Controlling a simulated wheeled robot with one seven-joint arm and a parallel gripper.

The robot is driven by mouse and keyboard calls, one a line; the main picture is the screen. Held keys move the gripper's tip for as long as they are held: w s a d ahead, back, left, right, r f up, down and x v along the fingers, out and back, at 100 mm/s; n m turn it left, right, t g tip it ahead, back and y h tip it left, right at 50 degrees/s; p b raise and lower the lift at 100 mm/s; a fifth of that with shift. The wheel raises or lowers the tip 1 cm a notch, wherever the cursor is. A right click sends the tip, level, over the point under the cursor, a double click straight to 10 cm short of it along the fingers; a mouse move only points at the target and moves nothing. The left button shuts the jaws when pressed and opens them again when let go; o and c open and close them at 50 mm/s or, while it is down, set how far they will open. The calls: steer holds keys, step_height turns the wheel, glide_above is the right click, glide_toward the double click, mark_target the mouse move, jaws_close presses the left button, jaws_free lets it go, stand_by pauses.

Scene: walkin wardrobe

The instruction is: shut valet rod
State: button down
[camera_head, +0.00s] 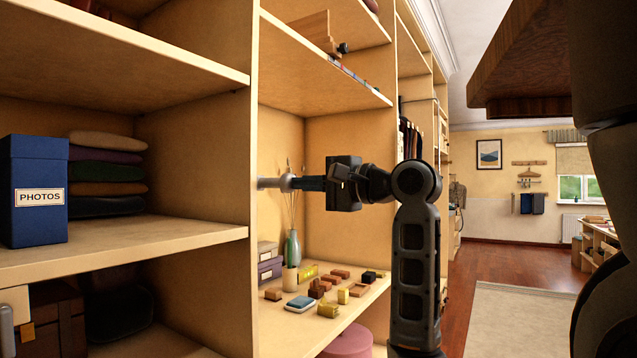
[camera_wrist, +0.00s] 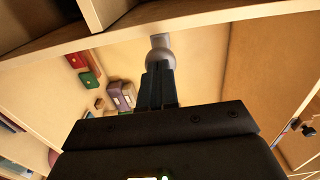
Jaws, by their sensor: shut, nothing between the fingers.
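The valet rod (camera_head: 266,183) is a short grey metal bar standing out from the front edge of the upright shelf panel. Its rounded knob (camera_head: 286,182) is at the outer end, and it also shows in the wrist view (camera_wrist: 160,59). My gripper (camera_head: 296,183) is shut and empty, with its fingertips at the end of the knob. In the wrist view my gripper (camera_wrist: 158,68) lines up with the knob, and the fingertips overlap its near side. I cannot tell whether they touch it.
Below, a shelf (camera_head: 345,313) holds small blocks, boxes and a vase (camera_head: 293,248) with thin sticks. A blue photos box (camera_head: 36,190) and folded clothes (camera_head: 105,172) sit on the left shelf. The floor (camera_head: 490,262) to the right is open, with a pale rug (camera_head: 520,310).

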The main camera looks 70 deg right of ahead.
mark_target(286, 182)
steer(key=shift+w, duration=0.1)
steer(key=shift+p+x, duration=0.75)
steer(key=shift+x, duration=1.55)
steer(key=shift+r, duration=0.15)
steer(key=shift+a, duration=0.1)
